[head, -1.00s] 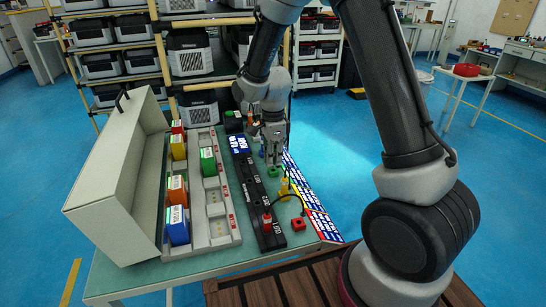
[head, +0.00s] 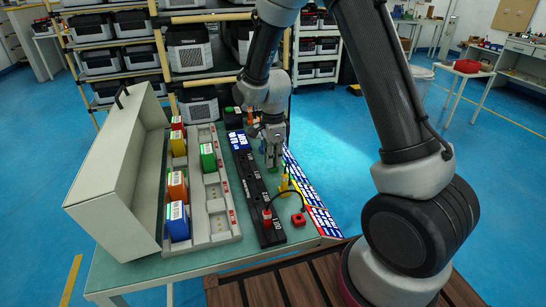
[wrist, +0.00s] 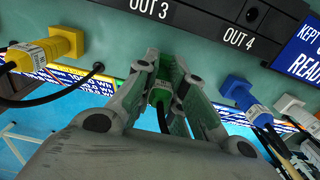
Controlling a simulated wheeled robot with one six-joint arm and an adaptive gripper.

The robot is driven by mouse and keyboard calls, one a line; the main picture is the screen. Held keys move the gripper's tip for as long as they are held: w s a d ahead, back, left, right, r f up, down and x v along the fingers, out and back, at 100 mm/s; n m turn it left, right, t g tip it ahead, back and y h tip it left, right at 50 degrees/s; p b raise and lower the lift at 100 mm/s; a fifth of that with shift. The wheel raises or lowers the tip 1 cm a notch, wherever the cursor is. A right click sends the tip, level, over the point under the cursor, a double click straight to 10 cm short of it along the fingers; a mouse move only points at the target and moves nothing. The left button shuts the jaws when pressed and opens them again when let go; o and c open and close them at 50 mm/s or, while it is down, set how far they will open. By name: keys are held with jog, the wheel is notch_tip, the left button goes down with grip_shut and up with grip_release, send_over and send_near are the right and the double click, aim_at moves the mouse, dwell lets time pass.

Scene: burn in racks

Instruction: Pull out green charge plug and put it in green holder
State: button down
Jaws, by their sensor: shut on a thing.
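My gripper (head: 272,162) points down beside the black outlet strip (head: 256,200), on its right side. In the wrist view its fingers (wrist: 165,98) are shut on the green charge plug (wrist: 160,96). A dark cable runs from the plug toward the lower part of that view. The plug is low over the table, right of the strip and clear of its outlets. The green holder is hidden behind the gripper, so I cannot tell whether the plug sits in it.
A yellow plug (head: 284,182) stands near the gripper, and a red plug (head: 267,214) is in the strip. A red holder (head: 298,219) lies to the right. A blue plug (wrist: 240,92) shows in the wrist view. Coloured packs in grey docks (head: 220,205) stand left.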

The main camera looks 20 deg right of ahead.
jog(key=shift+f, duration=0.1)
jog(key=c, duration=1.4)
grip_release()
